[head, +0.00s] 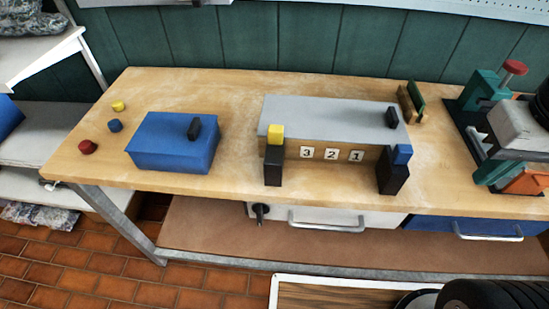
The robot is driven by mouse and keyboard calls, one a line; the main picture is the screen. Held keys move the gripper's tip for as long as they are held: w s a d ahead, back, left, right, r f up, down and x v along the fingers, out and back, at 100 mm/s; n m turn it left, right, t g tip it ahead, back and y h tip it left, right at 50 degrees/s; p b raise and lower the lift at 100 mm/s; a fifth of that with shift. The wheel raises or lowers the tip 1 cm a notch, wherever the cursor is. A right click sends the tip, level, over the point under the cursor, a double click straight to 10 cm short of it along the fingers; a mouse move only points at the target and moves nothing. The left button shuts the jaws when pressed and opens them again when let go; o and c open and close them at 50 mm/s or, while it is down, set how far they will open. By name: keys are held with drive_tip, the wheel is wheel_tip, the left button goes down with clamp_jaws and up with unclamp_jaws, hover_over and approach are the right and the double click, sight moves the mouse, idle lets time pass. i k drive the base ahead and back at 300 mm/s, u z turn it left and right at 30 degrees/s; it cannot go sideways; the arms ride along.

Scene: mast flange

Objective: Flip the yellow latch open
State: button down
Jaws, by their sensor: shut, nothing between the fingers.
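The yellow latch (276,133) is a small yellow block at the front left corner of a wooden box with a grey lid (335,115). It sits above a black block (273,170) at the box's front and is against the lid's front edge. A blue latch (402,154) sits above a similar black block at the front right corner. The lid lies flat and looks shut. Tiles reading 3, 2, 1 (331,154) are on the box's front. My gripper cannot be made out in the head view.
The box stands on a wooden workbench (225,90). A blue box (172,145) and small yellow, blue and red pieces are to its left. A green-edged block (412,102) and a green clamp-like device (482,90) are to its right. Bare bench lies between the boxes.

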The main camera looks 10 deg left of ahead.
sight(274, 132)
drive_tip(key=u, duration=0.35)
drive_tip(key=k, duration=0.25)
drive_tip(key=u, duration=0.4)
drive_tip(key=i, duration=0.5)
